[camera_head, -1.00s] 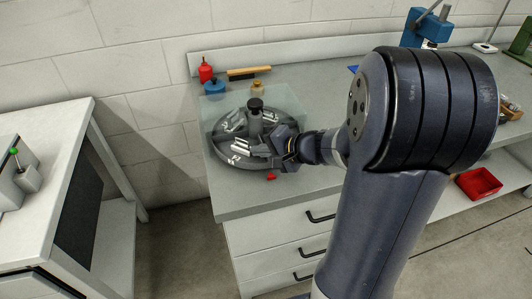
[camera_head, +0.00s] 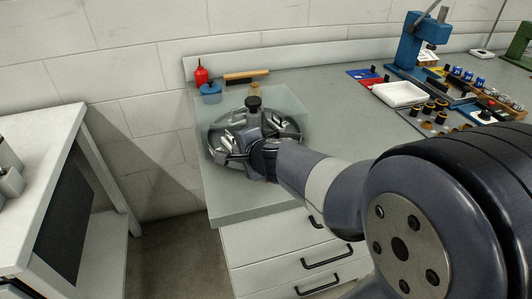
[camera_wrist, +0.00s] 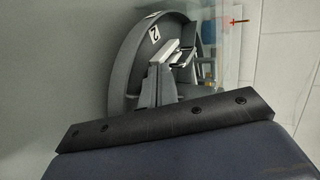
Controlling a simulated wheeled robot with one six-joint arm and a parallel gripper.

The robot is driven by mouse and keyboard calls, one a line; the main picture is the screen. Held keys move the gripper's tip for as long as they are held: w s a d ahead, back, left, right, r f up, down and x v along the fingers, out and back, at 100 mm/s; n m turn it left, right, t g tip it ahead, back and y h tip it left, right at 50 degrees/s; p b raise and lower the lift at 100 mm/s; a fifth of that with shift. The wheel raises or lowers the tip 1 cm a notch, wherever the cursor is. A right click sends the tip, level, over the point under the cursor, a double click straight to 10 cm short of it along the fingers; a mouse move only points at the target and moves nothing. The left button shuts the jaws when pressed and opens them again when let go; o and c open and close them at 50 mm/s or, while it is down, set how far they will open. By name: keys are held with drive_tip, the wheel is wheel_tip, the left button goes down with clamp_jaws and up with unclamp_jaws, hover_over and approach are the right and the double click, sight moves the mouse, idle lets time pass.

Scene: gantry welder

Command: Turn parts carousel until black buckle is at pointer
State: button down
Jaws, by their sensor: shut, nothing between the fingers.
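The parts carousel (camera_head: 296,133) is a dark round tray with a central black knob (camera_head: 254,103), on the left end of the grey bench. Silvery parts lie in its compartments. In the wrist view its curved wall (camera_wrist: 122,65) carries a white label "2" (camera_wrist: 153,33). My gripper (camera_head: 236,150) is shut and empty, low over the carousel's front-left part. Its grey fingers also show in the wrist view (camera_wrist: 157,72), beside a pale part (camera_wrist: 165,50); contact cannot be told. I cannot make out the black buckle. The pointer is not visible now; my arm covers the carousel's front right.
A clear panel (camera_head: 290,103) stands around the carousel. A red bottle (camera_head: 201,73), a blue container (camera_head: 210,88) and a brush (camera_head: 246,76) are behind it. The bench between is clear.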

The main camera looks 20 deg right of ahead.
drive_tip(key=shift+w+a+b, duration=0.3)
drive_tip(key=shift+w+a, duration=0.35)
drive_tip(key=shift+w, duration=0.05)
drive_tip(key=shift+w+a, duration=0.15)
idle(0.6)
